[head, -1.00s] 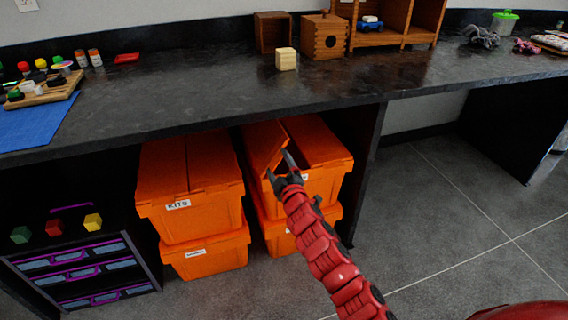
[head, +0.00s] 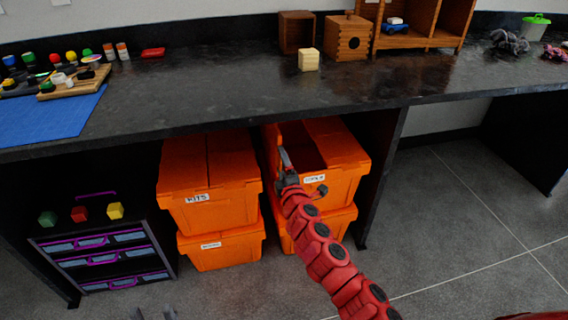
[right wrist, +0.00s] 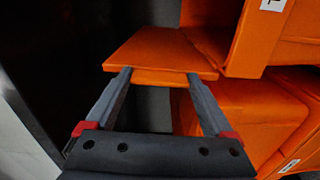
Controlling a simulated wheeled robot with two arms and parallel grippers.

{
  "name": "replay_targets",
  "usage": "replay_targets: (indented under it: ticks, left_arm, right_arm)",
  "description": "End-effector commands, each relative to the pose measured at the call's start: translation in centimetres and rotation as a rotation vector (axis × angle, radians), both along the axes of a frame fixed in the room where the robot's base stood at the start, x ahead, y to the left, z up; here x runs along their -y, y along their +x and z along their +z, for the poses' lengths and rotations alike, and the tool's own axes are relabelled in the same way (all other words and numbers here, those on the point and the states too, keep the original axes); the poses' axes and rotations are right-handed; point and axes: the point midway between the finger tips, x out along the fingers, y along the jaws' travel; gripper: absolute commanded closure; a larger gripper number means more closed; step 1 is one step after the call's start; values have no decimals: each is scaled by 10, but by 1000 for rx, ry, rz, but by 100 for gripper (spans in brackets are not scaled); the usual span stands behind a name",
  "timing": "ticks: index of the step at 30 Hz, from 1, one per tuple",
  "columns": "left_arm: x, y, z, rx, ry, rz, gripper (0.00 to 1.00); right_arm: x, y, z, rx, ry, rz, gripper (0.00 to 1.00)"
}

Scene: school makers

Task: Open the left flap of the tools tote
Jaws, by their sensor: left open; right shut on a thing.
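The tools tote (head: 345,172) is the upper orange tote of the right stack under the counter; its label is small and hard to read. Its left flap (head: 271,143) is raised on the left side, and a dark opening shows beside it. Its right flap (head: 337,139) lies closed. My right gripper (head: 284,160) is shut on the left flap's edge. In the right wrist view the flap (right wrist: 160,48) lies at the fingertips (right wrist: 160,76). My left gripper (head: 155,314) is open at the bottom edge, mostly out of frame.
The kits tote (head: 220,206) stands close on the left, on another orange tote (head: 222,250). A drawer unit (head: 105,262) stands further left. The counter (head: 220,105) overhangs the totes, and its support panel (head: 383,165) is on the right. Floor in front is free.

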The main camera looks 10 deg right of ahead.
Motion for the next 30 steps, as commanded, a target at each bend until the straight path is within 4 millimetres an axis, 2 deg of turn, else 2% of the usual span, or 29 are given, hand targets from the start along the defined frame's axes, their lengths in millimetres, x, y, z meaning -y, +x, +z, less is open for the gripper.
replay_targets:
  ticks: [11,12,13,23,26,30]
  left_arm:
    - [0,0,0,0,0,0,50]
    - [0,0,0,0,0,0,50]
    - [0,0,0,0,0,0,50]
    - [0,0,1,-1,-1,0,50]
    - [0,0,2,-2,-3,0,50]
    - [0,1,6,-5,-8,0,50]
  right_arm:
    - [-1,0,0,0,-2,1,100]
    - [-1,0,0,0,-1,1,8]
    - [-1,0,0,-1,-1,1,2]
    - [0,-3,0,0,-3,1,0]
    - [1,-10,-1,-2,-5,-1,0]
    - [0,-31,1,-1,-2,3,0]
